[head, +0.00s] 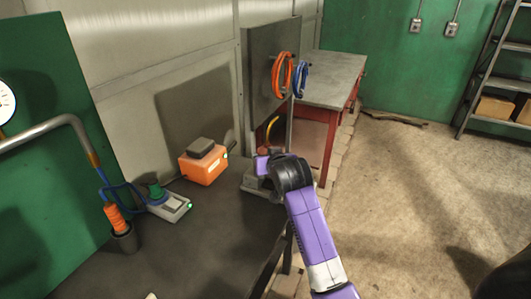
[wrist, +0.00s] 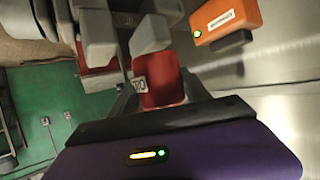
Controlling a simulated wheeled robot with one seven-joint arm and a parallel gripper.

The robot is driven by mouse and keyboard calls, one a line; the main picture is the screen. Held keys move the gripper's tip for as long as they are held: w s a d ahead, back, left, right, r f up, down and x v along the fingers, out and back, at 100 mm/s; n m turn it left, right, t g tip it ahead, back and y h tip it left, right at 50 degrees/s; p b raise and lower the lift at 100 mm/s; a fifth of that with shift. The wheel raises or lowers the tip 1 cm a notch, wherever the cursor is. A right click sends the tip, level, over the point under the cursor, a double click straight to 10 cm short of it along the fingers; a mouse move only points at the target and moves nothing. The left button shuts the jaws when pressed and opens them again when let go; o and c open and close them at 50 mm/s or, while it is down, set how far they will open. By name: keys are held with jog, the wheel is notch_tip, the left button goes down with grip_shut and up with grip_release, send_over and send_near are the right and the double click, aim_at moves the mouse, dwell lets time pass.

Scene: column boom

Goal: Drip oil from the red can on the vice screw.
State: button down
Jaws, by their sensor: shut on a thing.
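The red can (wrist: 165,82), with a white label, sits between my gripper's fingers in the wrist view, and my gripper (wrist: 158,95) is shut on it. In the head view my gripper (head: 265,165) is at the right end of the dark bench, with the can (head: 265,151) partly hidden behind it and a yellow spout (head: 272,128) rising above. A grey metal base, likely the vice (head: 250,183), shows just below my gripper. Grey blocks (wrist: 151,34), probably vice parts, lie beyond the can in the wrist view. I cannot make out the screw.
An orange box (head: 204,165) stands left of my gripper. Farther left are a small grey device (head: 170,207) and an orange-handled tool (head: 117,218) in a dark cup.

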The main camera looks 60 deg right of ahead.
jog(key=a+f+m+y, duration=0.1)
jog(key=a+f+y, duration=0.1)
jog(key=f, duration=0.1)
jog(key=a+f+m+y, duration=0.1)
jog(key=a+f+y, duration=0.1)
jog(key=f, duration=0.2)
jog(key=a+f+m+g+y, duration=0.1)
jog(key=a+f+y, duration=0.1)
jog(key=f+y, duration=0.1)
jog(key=shift+w+f+m, duration=0.1)
jog(key=shift+f+m, duration=0.1)
jog(key=shift+m, duration=0.1)
jog(key=shift+a+r+p, duration=0.1)
jog(key=shift+r+p, duration=0.3)
jog(key=shift+p, duration=0.35)
jog(key=shift+a+r+m+y+p, duration=0.25)
jog(key=shift+r+m+y+p, duration=0.25)
jog(key=shift+r+y+p, duration=1.05)
jog(key=shift+f+h+p, duration=0.3)
jog(key=shift+h+p, duration=0.05)
dwell(0.8)
